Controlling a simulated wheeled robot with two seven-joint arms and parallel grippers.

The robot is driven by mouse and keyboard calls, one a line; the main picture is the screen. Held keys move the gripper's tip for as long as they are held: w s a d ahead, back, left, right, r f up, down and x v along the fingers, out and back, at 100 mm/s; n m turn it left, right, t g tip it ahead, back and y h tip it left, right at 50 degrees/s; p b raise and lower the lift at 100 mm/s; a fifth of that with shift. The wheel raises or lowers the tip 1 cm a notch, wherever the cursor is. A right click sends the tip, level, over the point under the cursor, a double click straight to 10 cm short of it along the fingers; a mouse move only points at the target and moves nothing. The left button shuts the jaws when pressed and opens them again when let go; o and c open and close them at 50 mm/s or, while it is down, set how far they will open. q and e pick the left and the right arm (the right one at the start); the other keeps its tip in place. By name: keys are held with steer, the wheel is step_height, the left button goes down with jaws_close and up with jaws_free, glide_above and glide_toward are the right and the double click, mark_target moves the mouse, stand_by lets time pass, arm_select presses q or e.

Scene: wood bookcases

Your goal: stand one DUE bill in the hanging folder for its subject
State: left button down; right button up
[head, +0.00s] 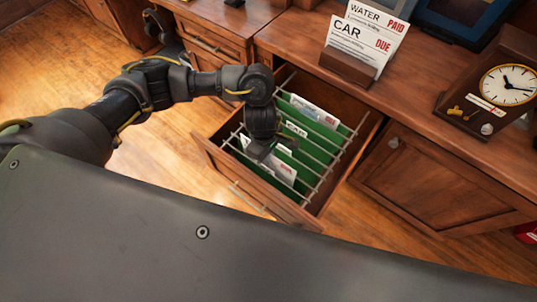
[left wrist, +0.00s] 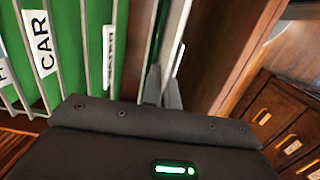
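My left gripper (head: 262,152) points down into the front part of an open drawer (head: 228,176) of green hanging folders (head: 318,140). Its fingers (left wrist: 163,92) are close together in the left wrist view, around a thin white edge (left wrist: 181,45) that looks like a bill seen edge-on. In the head view this white bill (head: 284,171), with a red stamp, stands at the front folders, partly hidden by the gripper; its subject is unreadable. A CAR folder label (left wrist: 41,43) shows in the left wrist view. A CAR DUE bill (head: 358,45) and a WATER PAID bill (head: 376,18) stand on the desk.
The two desk bills are in a wooden holder (head: 349,70). A wooden clock (head: 507,85) stands to its right. Metal rails (head: 340,155) cross the drawer. Another paper (head: 315,111) stands in a rear folder. A closed cabinet door (head: 440,185) is right of the drawer.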

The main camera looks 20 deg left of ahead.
arm_select(q)
steer(key=c, duration=1.6)
jaws_free()
steer(key=r, duration=0.7)
steer(key=a+r, duration=0.1)
steer(key=r, duration=0.2)
steer(key=shift+w+a+r+p, duration=0.1)
steer(key=shift+w+r+p, duration=0.15)
steer(key=shift+r+p, duration=0.1)
